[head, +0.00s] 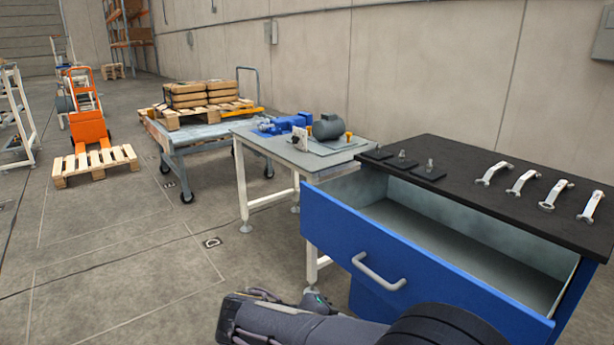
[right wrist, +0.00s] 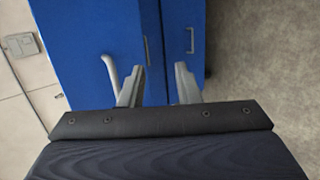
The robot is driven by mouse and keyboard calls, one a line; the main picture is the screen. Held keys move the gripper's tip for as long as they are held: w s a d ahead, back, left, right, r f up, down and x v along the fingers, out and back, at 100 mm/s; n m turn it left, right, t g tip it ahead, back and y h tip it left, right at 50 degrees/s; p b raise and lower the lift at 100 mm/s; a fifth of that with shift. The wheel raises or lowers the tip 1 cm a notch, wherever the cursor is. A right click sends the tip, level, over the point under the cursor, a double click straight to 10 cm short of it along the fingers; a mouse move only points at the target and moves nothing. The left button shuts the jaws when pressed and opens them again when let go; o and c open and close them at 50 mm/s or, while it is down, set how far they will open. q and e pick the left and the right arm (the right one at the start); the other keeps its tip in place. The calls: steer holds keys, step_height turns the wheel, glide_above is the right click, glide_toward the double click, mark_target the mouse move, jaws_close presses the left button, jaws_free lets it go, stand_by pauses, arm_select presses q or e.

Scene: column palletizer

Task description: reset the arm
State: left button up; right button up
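My right arm comes in at the bottom of the head view, in front of the blue cabinet (head: 375,300). My right gripper (right wrist: 160,68) shows in the right wrist view with its two grey fingers apart and nothing between them. The cabinet's top drawer (head: 420,263) is pulled open and looks empty inside. Its pale handle (head: 378,272) shows beside the left finger in the right wrist view (right wrist: 110,72); I cannot tell whether they touch. My left gripper is in neither view.
A cart (head: 190,140), a pallet (head: 95,167) and an orange stacker (head: 87,120) stand further back.

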steer(key=s+d+f+m+g+y, duration=0.1)
steer(key=s+d+f+g+y, duration=0.2)
steer(key=d, duration=0.5)
steer(key=s+d+r+m+t+y, duration=0.1)
steer(key=s+d+m+t+y, duration=0.25)
steer(key=s, duration=0.55)
steer(key=s+d+r+m+y, duration=0.2)
steer(key=s+d+m+y, duration=0.15)
steer(key=s+y, duration=0.4)
step_height(320, 180, up, 23)
steer(key=p, duration=2.3)
steer(key=shift+s+a, duration=0.15)
steer(key=shift+s, duration=0.25)
